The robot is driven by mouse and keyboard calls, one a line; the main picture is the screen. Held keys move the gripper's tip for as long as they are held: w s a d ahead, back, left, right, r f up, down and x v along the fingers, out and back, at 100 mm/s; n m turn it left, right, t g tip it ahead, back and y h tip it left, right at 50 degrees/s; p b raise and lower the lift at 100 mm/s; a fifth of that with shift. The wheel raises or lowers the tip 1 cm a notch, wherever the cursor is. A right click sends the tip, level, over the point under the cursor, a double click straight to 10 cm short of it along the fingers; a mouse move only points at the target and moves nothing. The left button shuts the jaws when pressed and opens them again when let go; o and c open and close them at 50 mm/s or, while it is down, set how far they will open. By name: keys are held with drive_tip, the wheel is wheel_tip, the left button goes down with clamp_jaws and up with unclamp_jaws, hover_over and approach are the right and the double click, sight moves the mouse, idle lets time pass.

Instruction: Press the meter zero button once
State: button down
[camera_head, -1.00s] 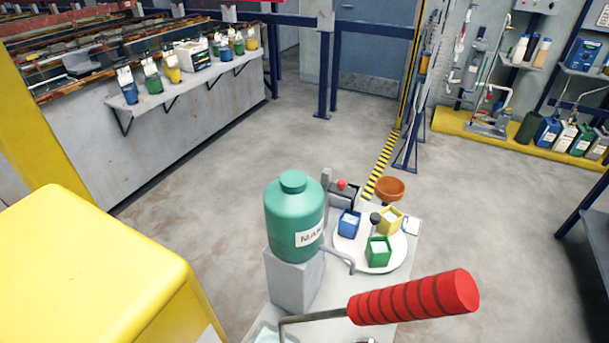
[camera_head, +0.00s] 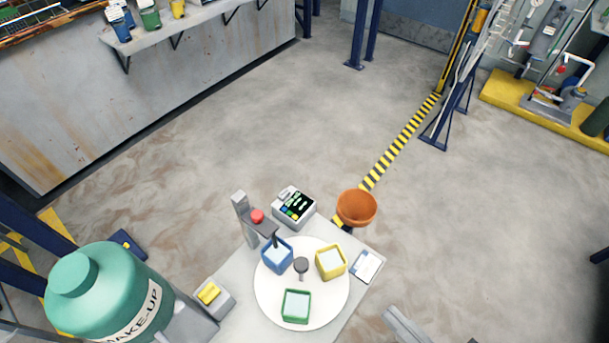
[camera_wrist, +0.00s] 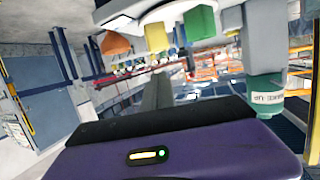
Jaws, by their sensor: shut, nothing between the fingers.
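The meter (camera_head: 294,207) is a small grey box with a dark face and several small coloured marks or buttons, at the back edge of the white bench in the head view. I cannot tell which button is zero. My gripper (camera_wrist: 158,85) shows in the wrist view as a dark grey upright piece above its purple and black housing; it is shut and empty. The gripper does not clearly show in the head view, and the meter cannot be made out in the wrist view, so their distance cannot be told.
A stand with a red knob (camera_head: 257,216) is beside the meter, its arm over a blue container (camera_head: 277,257). Yellow (camera_head: 331,262) and green (camera_head: 296,306) containers share the round white plate (camera_head: 262,300).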

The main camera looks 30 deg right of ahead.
drive_tip(key=shift+d, duration=0.3)
